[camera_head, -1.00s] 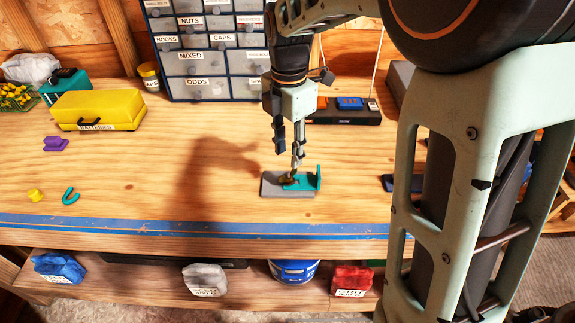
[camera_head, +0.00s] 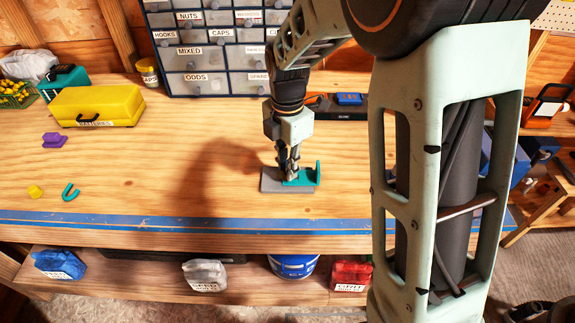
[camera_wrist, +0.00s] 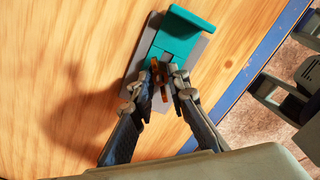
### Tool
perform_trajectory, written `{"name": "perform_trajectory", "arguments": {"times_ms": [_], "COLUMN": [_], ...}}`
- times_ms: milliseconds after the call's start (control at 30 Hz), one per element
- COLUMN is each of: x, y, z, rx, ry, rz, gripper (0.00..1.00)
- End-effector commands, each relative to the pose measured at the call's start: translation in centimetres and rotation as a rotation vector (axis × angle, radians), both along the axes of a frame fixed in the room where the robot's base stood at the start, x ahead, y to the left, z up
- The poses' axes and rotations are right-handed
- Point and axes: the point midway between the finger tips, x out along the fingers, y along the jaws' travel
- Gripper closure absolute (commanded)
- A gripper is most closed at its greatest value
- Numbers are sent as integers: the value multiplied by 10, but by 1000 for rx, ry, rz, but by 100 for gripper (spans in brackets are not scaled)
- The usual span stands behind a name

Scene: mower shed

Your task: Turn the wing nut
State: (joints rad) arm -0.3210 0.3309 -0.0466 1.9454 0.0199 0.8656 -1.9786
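The wing nut (camera_wrist: 157,73) is small and brownish. It sits on a teal bracket (camera_wrist: 176,38) with an upright end, fixed on a flat grey plate (camera_wrist: 199,56). The bracket (camera_head: 306,178) and the plate (camera_head: 271,182) lie on the workbench in the head view, where my fingers hide the nut. My gripper (camera_head: 289,170) points down over the plate. In the wrist view my gripper (camera_wrist: 160,83) has one finger on each side of the wing nut, with narrow gaps seeming to show between them. The fingers look apart, not clamped.
The workbench (camera_head: 150,180) is clear around the plate. A purple part (camera_head: 54,140), a yellow piece (camera_head: 35,191) and a teal hook (camera_head: 70,192) lie at left. A yellow case (camera_head: 97,106) and a drawer cabinet (camera_head: 215,50) stand behind.

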Motion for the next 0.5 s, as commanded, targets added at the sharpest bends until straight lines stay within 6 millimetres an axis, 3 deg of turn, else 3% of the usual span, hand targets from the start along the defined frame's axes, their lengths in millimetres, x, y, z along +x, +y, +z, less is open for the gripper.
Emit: {"name": "perform_trajectory", "arguments": {"times_ms": [100,500], "x": [0,0], "y": [0,0], "z": [0,0], "rx": [0,1], "ry": [0,-1], "rz": [0,-50], "gripper": [100,100]}}
